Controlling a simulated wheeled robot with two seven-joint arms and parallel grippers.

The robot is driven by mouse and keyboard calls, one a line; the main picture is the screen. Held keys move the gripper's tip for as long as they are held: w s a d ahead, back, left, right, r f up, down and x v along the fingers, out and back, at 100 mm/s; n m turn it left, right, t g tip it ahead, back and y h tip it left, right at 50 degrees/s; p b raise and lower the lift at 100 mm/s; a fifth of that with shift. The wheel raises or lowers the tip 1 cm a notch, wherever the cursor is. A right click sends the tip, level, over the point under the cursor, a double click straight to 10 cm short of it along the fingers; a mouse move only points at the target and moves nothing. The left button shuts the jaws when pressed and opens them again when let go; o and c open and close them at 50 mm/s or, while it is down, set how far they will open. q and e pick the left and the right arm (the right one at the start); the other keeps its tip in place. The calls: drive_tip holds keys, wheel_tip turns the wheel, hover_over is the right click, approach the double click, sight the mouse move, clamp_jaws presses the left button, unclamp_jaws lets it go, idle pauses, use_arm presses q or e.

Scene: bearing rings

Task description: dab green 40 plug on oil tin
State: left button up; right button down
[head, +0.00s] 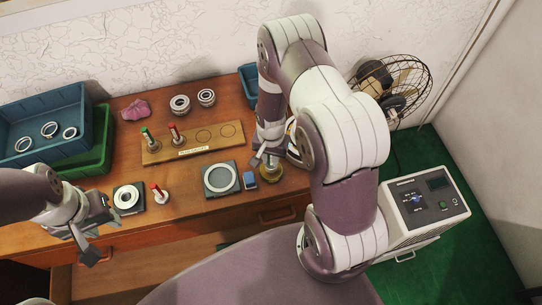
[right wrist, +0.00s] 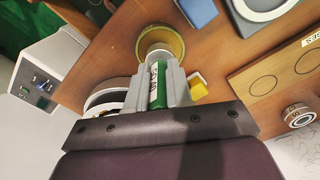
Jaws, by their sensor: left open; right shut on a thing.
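My right gripper (head: 266,158) is at the right end of the table. My left gripper (head: 90,232) is open and empty over the table's front left edge.
A wooden board (head: 215,143) holds a green-topped plug (head: 147,138) and a red-topped plug (head: 175,133). Another red-topped plug (head: 159,194) stands nearer. Rings sit on two dark pads (head: 208,191). A blue block (head: 250,178) is beside the tin. Crates (head: 78,104) stand far left.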

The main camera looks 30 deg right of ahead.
wheel_tip(320, 180, up, 6)
drive_tip(key=p, duration=0.4)
drive_tip(key=shift+r+p, duration=0.15)
drive_tip(key=shift+p, duration=0.15)
idle(0.3)
